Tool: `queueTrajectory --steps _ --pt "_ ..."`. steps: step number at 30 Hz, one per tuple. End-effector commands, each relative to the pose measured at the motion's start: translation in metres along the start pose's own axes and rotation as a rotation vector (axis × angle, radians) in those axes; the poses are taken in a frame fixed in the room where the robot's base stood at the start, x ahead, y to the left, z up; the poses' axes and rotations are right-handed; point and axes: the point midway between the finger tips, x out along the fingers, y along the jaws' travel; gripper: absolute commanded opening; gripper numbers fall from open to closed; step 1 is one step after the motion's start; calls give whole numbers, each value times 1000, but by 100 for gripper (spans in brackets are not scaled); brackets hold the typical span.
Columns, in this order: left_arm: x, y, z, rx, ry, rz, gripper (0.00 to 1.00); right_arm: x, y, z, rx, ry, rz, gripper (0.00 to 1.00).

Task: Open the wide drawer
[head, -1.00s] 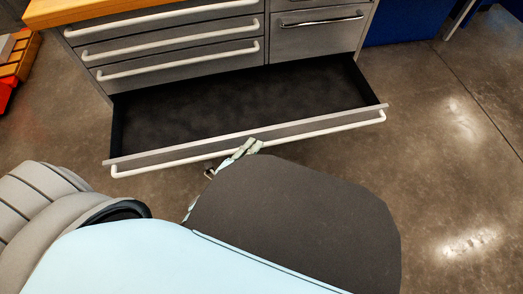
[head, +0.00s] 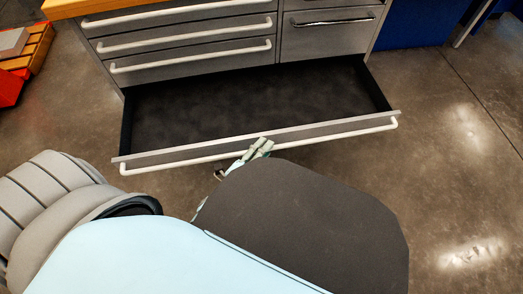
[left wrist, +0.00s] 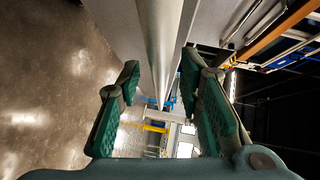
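The wide drawer (head: 330,131) is the bottom one of the grey cabinet. It stands pulled far out, and its dark inside looks empty. Its long white handle (head: 345,134) runs along the front. My left gripper (head: 259,148) is at the middle of this handle in the head view, partly hidden behind my own arm. In the left wrist view, the handle bar (left wrist: 160,50) passes between the two green-padded fingers of my left gripper (left wrist: 158,95). The fingers are spread, with gaps visible beside the bar. My right gripper is not in view.
Shut drawers with white handles (head: 190,46) sit above, and a smaller drawer (head: 330,37) is at right. A wooden top (head: 90,5) covers the cabinet. An orange-red object (head: 12,88) stands at far left. Concrete floor is clear right of the drawer.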

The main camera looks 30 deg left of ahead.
Motion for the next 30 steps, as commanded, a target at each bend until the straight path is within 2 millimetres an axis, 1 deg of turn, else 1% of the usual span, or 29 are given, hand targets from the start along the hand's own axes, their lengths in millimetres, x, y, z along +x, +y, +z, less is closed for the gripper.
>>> queueTrajectory --steps 2,4,5,9,12,15,30 --pt "-2 0 0 0 0 1 33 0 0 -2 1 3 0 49" --pt "-10 1 0 -1 0 2 33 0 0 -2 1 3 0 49" --pt "-16 1 0 -1 0 2 33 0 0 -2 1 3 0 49" --pt "-47 1 0 0 1 4 33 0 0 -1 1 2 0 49" --pt "-65 1 0 -1 1 3 33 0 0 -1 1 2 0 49" --pt "-74 0 0 1 1 1 33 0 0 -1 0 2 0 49" --pt "-75 0 0 0 1 0 33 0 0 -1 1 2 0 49"
